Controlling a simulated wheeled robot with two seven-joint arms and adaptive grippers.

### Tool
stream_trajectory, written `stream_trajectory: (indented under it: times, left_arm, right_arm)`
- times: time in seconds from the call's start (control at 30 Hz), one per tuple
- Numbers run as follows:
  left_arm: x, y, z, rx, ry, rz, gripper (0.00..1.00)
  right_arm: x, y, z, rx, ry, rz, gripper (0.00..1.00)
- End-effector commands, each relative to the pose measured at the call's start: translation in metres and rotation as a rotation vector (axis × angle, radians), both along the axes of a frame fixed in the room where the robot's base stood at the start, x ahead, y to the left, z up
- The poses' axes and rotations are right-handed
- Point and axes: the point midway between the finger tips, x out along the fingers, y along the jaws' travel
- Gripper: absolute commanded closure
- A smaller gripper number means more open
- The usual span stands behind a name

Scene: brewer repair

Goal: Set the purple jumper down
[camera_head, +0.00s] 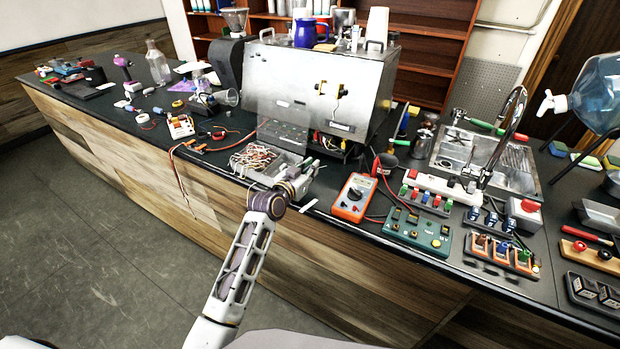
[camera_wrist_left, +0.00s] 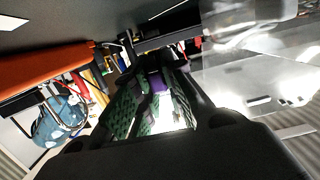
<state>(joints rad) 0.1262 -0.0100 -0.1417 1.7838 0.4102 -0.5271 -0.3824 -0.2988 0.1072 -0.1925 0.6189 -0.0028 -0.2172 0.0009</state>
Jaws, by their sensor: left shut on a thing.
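My left gripper (camera_head: 308,172) is at the front of the counter, beside the right end of a clear tray of wires. In the left wrist view, its green-padded fingers (camera_wrist_left: 157,95) are closed on the small purple jumper (camera_wrist_left: 158,82), which shows at their tips. In the head view the jumper is too small or hidden to make out. I cannot tell whether it touches anything below. My right gripper is not in view.
The wire tray (camera_head: 250,176) lies left of my left gripper. An orange multimeter (camera_head: 353,198) lies close on its right. The large steel brewer (camera_head: 310,85) stands behind. A green board (camera_head: 418,236) and a power strip (camera_head: 435,187) are farther right. Floor is free in front of the counter.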

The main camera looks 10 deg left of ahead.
Motion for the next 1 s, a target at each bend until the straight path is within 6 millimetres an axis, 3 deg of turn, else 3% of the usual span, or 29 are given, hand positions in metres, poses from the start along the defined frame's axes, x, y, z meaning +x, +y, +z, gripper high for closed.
stream_trajectory:
  times: [0.4,0.63,0.93,0.97,1.0]
  left_arm:
    - [0.000,0.000,-0.034,-0.001,0.001,0.000,0.99]
    - [0.000,0.000,-0.037,0.000,0.000,0.001,0.99]
    - [0.000,0.000,-0.041,0.000,0.001,0.001,0.99]
    - [0.000,0.000,-0.040,0.000,0.001,0.001,0.84]
    - [0.000,0.000,-0.040,0.000,0.001,0.001,0.79]
  right_arm:
    - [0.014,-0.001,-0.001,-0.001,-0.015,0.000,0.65]
    - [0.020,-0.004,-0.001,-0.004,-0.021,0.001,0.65]
    - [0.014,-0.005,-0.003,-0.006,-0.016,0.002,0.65]
    - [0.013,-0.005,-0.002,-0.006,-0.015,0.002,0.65]
    - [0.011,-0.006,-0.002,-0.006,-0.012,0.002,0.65]
